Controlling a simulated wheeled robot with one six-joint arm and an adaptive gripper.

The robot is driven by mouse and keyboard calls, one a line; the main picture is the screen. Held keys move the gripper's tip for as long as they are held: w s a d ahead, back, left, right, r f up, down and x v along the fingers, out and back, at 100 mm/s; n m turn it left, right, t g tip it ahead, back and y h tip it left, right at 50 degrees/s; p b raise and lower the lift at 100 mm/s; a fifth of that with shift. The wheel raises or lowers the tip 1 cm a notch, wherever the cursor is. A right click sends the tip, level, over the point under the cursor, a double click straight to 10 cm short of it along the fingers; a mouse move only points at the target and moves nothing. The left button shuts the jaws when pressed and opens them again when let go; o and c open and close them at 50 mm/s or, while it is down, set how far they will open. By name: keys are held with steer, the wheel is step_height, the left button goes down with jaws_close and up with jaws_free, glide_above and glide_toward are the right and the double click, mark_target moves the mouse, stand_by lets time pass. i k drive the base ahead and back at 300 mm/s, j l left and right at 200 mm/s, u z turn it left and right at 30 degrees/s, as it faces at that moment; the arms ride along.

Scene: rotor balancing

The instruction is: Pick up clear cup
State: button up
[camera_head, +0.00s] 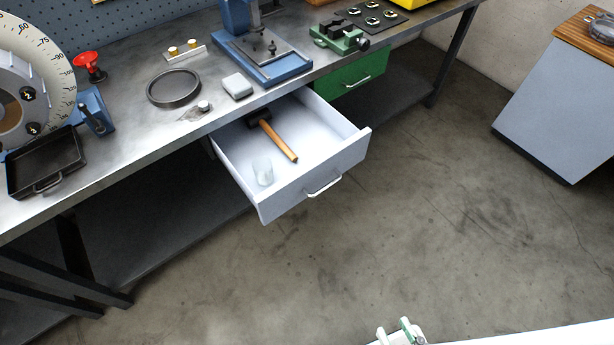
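The clear cup (264,172) stands in the open white drawer (297,193), near its front left corner. It is see-through and faint against the drawer floor. A hammer with a wooden handle (279,141) lies in the same drawer behind and to the right of the cup. My gripper (403,332) shows only in part at the bottom edge, far in front of the drawer and apart from the cup. Its fingers are too small and cut off to tell whether they are open or shut.
The drawer hangs out from under the metal workbench (130,130). A black tray (45,163), a dark ring (174,88) and a blue press (262,60) stand on the bench. A closed green drawer (350,78) is to the right. The concrete floor (430,200) in front is clear.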

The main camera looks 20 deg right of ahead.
mark_target(262, 167)
steer(key=j, duration=0.65)
steer(key=k+j, duration=0.15)
steer(key=j, duration=0.5)
